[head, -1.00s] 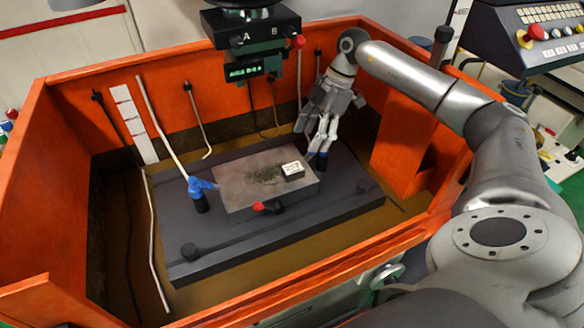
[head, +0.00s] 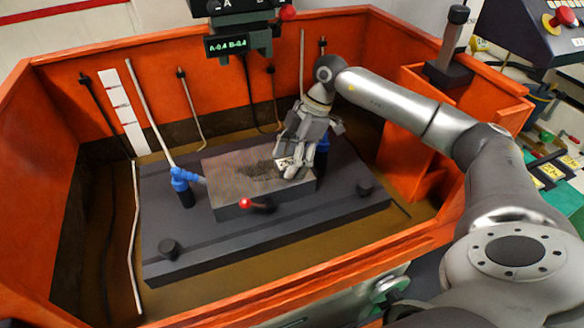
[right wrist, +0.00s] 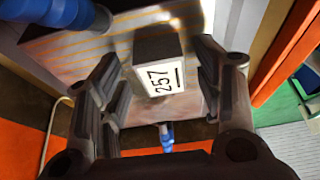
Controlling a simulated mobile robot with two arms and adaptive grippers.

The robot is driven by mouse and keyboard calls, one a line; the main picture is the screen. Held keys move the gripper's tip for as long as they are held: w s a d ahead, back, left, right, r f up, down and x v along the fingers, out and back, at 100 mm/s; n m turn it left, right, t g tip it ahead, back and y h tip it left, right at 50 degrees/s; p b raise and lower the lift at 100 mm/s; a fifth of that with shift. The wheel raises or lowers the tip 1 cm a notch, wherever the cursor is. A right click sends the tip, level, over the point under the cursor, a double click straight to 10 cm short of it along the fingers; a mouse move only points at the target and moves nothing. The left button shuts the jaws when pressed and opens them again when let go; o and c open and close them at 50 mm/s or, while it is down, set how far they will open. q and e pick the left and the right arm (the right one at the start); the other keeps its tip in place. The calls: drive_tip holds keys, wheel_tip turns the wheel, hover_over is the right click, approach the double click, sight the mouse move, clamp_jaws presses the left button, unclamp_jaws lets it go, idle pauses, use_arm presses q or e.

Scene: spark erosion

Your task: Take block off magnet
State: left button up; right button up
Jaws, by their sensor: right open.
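The block, dark with a white label reading 257 (right wrist: 164,72), sits on the magnet (head: 235,191) near its right end. The magnet is a grey rectangular slab with a red-knobbed lever (head: 246,203) on its front. My right gripper (head: 287,172) is at the block and partly hides it in the head view. In the right wrist view the open fingers (right wrist: 160,95) stand on either side of the block, with gaps visible on both sides. My left gripper is not in view.
The magnet lies on a dark plate (head: 220,242) inside an orange-walled tank (head: 240,300). Blue nozzles stand left (head: 182,187) and right (head: 322,148) of the magnet. A machine head with a display (head: 230,44) hangs above.

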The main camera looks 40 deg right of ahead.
drive_tip(key=shift+a+r, duration=0.15)
drive_tip(key=shift+a, duration=0.25)
drive_tip(key=shift+c, duration=0.9)
drive_tip(key=c, duration=0.5)
drive_tip(key=shift+d, duration=0.1)
clamp_jaws()
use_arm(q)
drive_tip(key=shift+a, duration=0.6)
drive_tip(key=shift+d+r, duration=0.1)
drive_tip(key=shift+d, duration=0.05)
